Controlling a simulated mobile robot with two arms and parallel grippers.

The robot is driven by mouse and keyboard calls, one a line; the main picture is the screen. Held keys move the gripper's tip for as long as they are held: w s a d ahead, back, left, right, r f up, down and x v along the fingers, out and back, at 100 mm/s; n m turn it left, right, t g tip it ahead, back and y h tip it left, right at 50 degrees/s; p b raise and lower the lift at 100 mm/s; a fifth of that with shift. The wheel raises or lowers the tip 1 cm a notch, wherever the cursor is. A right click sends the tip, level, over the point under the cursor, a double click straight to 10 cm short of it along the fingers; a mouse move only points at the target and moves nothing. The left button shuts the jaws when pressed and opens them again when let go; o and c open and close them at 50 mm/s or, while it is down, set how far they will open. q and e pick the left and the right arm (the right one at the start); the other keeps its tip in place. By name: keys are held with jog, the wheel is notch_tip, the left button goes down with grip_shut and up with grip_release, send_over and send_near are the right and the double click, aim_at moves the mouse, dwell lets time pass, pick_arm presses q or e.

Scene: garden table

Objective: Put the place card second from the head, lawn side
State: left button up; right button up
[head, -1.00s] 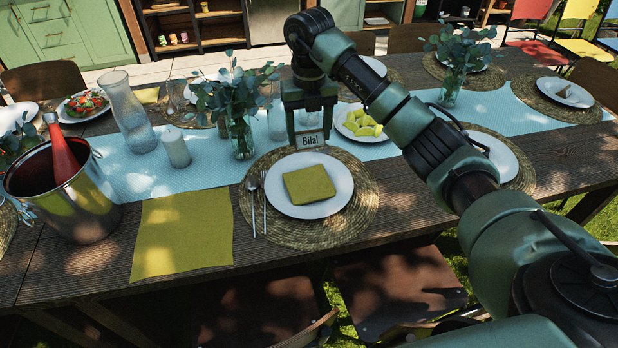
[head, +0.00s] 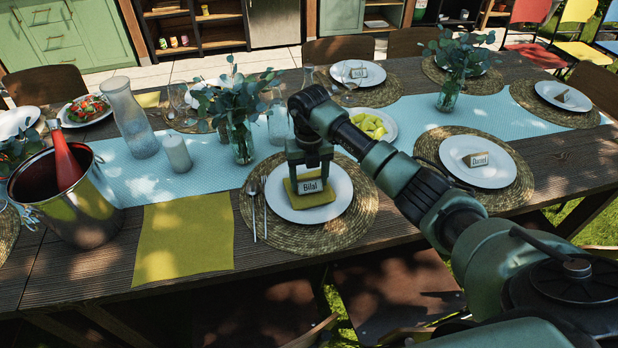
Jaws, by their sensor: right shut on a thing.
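My right gripper (head: 310,176) is shut on a place card (head: 310,187) that reads "Bilal". It holds the card upright at the folded yellow napkin (head: 327,196) on a white plate (head: 340,210). Whether the card touches the napkin I cannot tell. The plate lies on a round woven mat (head: 367,200) at the near side of the table (head: 100,272). Another card, "Daniel" (head: 478,160), stands on the plate to the right. My left gripper is not in view.
A fork and spoon (head: 253,212) lie left of the plate. A vase with leaves (head: 242,140), a candle (head: 176,153), a carafe (head: 130,118) and a metal bucket with a bottle (head: 70,195) stand to the left. A plate of yellow fruit (head: 376,124) sits behind my right arm.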

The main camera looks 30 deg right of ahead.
jog(key=o, duration=1.4)
jog(key=shift+f, duration=0.1)
jog(key=shift+c, duration=0.2)
jog(key=shift+r, duration=0.25)
notch_tip(320, 180, up, 12)
jog(key=b, duration=0.1)
jog(key=shift+f, duration=0.1)
